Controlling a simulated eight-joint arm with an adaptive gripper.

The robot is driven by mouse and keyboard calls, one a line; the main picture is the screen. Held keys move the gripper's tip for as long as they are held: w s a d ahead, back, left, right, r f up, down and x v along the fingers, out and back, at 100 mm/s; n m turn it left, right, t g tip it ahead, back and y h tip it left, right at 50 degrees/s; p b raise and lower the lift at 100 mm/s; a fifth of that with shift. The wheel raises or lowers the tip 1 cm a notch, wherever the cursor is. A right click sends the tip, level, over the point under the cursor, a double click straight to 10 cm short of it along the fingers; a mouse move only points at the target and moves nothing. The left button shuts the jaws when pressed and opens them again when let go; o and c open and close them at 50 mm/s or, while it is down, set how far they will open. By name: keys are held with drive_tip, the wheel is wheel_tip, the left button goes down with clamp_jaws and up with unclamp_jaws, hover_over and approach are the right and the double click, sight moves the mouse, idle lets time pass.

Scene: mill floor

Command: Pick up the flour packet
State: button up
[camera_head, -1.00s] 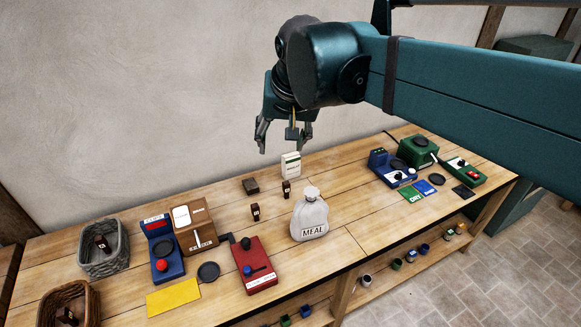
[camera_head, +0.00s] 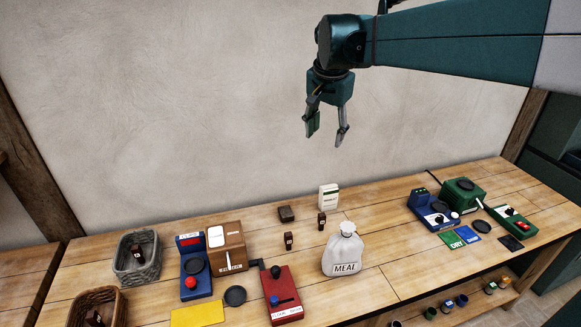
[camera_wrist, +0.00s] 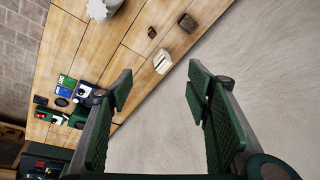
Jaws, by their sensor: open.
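My gripper (camera_head: 325,140) is open and empty, pointing down, high above the bench and above the packet in the head picture. In the wrist view its two green-padded fingers (camera_wrist: 162,90) are wide apart, and the packet lies beyond them.
A white MEAL sack (camera_head: 343,254) stands in front of the packet. Small dark blocks (camera_head: 287,214) lie left of it. Blue and green devices (camera_head: 432,212) stand at right, a red device (camera_head: 283,295) and baskets (camera_head: 137,258) at left. Bare bench lies right of the packet.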

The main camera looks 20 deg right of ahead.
drive_tip(key=w+d+f+m+g, duration=0.1)
drive_tip(key=w+d+f+m, duration=0.15)
drive_tip(key=w, duration=0.25)
drive_tip(key=w+d+f+m+g, duration=0.1)
drive_tip(key=w+d, duration=0.2)
drive_tip(key=w, duration=0.2)
drive_tip(key=m+g, duration=0.1)
drive_tip(key=m, duration=0.3)
hover_over(329, 187)
wheel_tip(329, 187, down, 6)
wheel_tip(329, 187, down, 28)
drive_tip(key=shift+s+f, duration=0.1)
drive_tip(key=shift+d+f, duration=0.1)
drive_tip(key=shift+f, duration=1.15)
drive_tip(key=shift+d+f, duration=0.15)
drive_tip(key=shift+f, duration=1.15)
drive_tip(key=shift+d+f, duration=0.1)
drive_tip(key=shift+f, duration=1.2)
